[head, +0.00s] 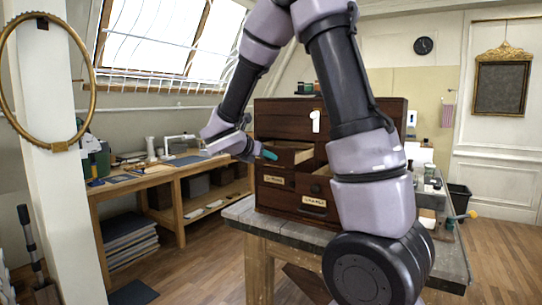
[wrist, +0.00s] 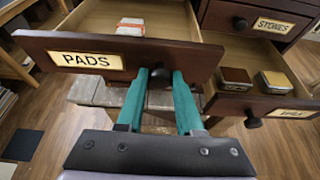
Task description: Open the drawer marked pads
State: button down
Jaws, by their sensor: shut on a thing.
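The drawer marked PADS (wrist: 203,58) stands pulled out in the wrist view, with a dark wooden front and a brass-framed label. Its pale interior shows, with a small red-and-white item (wrist: 131,27) inside. My gripper (wrist: 160,78) has its two teal fingers on either side of the drawer's dark round knob, shut on it. In the head view my gripper (head: 268,154) is at the left front of the dark wooden chest (head: 275,120), by an open drawer (head: 290,157). My arm hides part of the chest's right side.
In the wrist view another open drawer (wrist: 290,105) at right holds two small tins. A STONES drawer (wrist: 262,20) above it looks shut. The chest stands on a grey-topped bench (head: 290,229). A wooden worktable (head: 165,175) is at left; wood floor lies between.

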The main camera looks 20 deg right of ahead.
jog(key=shift+s+a, duration=0.1)
jog(key=c, duration=0.6)
grip_release()
jog(key=v, duration=1)
jog(key=shift+s+a+r, duration=0.2)
jog(key=shift+a, duration=0.05)
